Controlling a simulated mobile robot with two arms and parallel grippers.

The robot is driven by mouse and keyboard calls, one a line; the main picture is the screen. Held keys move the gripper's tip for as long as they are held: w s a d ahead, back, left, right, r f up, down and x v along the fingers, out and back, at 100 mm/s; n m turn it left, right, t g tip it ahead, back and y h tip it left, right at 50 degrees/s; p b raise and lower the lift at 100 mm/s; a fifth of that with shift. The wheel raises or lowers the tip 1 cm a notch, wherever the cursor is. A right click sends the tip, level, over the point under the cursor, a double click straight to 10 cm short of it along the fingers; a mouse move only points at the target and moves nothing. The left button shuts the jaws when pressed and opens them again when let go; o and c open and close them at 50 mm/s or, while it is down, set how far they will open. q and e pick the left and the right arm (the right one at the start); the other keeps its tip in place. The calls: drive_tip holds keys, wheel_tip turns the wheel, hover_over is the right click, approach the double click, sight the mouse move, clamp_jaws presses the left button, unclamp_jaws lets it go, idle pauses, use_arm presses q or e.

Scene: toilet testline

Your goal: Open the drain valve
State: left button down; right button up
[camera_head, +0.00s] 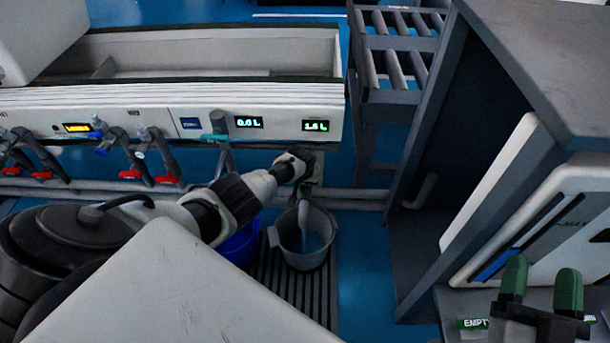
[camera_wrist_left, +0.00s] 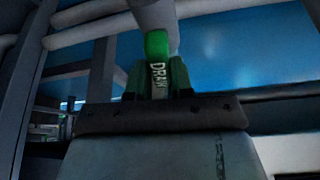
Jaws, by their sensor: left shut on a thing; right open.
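The drain valve handle (camera_wrist_left: 157,70) has a green top and a "DRAIN" label in the left wrist view. The green fingertips of my left gripper (camera_wrist_left: 158,82) are on both sides of it, shut on it. In the head view my left arm reaches to the pipework under the right end of the white tank (camera_head: 200,95); the arm hides that gripper and most of the valve. My right gripper (camera_head: 540,287) is open and empty at the lower right, away from the valve.
A grey bucket (camera_head: 322,262) stands on a slatted grate below the pipework, with a pale streak above and inside it. A blue bucket (camera_head: 240,246) is partly hidden behind my arm. Displays read 0.0 L and about 1.6 L (camera_head: 315,126). A dark cabinet (camera_head: 500,110) stands right.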

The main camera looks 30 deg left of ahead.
use_arm(q)
drive_tip(key=shift+s+d+f+n+y, duration=0.1)
drive_tip(key=shift+n+y, duration=0.05)
drive_tip(key=shift+n, duration=0.3)
drive_tip(key=shift+s+d+f+n+y, duration=0.1)
drive_tip(key=shift+n+y, duration=0.05)
drive_tip(key=shift+n, duration=0.3)
use_arm(e)
drive_tip(key=shift+w+f+g+h, duration=0.15)
drive_tip(key=shift+f+g+h, duration=0.15)
drive_tip(key=shift+f+g, duration=0.25)
use_arm(q)
drive_tip(key=shift+g, duration=0.3)
use_arm(e)
drive_tip(key=shift+d+f, duration=0.15)
drive_tip(key=shift+d, duration=0.3)
use_arm(q)
drive_tip(key=c, duration=1)
unclamp_jaws()
drive_tip(key=shift+r, duration=0.2)
drive_tip(key=shift+a, duration=0.1)
drive_tip(key=shift+r, duration=0.1)
